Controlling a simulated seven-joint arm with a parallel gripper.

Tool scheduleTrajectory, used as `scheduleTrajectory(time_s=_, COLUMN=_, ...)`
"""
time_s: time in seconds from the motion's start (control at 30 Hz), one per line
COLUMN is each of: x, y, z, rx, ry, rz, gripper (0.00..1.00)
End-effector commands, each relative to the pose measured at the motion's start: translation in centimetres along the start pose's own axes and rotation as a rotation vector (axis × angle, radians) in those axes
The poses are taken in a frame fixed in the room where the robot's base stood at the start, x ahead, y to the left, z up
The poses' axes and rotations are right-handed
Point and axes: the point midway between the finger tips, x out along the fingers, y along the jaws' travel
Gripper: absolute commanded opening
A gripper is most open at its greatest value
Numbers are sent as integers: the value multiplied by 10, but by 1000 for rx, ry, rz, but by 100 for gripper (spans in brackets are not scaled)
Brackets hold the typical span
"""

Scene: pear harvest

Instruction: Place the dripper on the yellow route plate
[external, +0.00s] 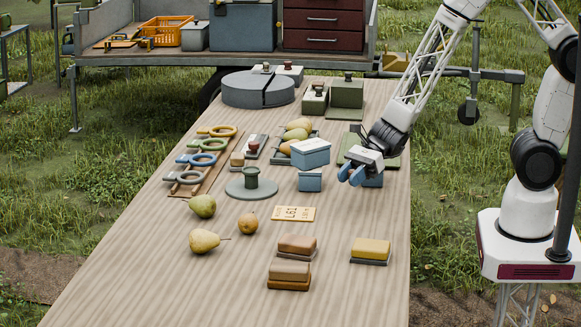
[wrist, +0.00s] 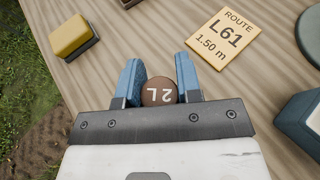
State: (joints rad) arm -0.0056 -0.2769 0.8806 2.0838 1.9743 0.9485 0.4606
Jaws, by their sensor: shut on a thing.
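My gripper (external: 351,175) hangs over the right part of the table. In the wrist view my gripper (wrist: 160,76) has its two blue fingers closed on both sides of a round brown cap marked "2L", the dripper (wrist: 158,90). The dripper cannot be made out in the external view, where the fingers cover it. The yellow route plate (external: 294,213) lies flat on the table to the lower left of my gripper. In the wrist view the route plate (wrist: 222,42) reads "ROUTE L61 1.50 m", is bare, and lies apart from the fingers.
A small blue-grey box (external: 310,181) stands between the plate and my gripper. A yellow-topped block (external: 371,249) and brown-topped blocks (external: 297,246) lie nearer the front. A green spool on a grey disc (external: 238,190) and loose pears (external: 204,241) are left of the plate.

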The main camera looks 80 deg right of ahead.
Motion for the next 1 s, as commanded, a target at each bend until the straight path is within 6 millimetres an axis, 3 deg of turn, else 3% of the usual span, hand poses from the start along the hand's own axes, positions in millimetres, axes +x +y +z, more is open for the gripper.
scheduleTrajectory(time_s=0.27, x=9, y=-1, z=-22, rx=0, ry=0, rz=-1, gripper=10)
scheduleTrajectory(time_s=0.73, x=13, y=-3, z=-22, rx=-1, ry=-1, rz=-1, gripper=10)
scheduleTrajectory(time_s=1.0, x=35, y=-23, z=-16, rx=-2, ry=-1, rz=0, gripper=10)
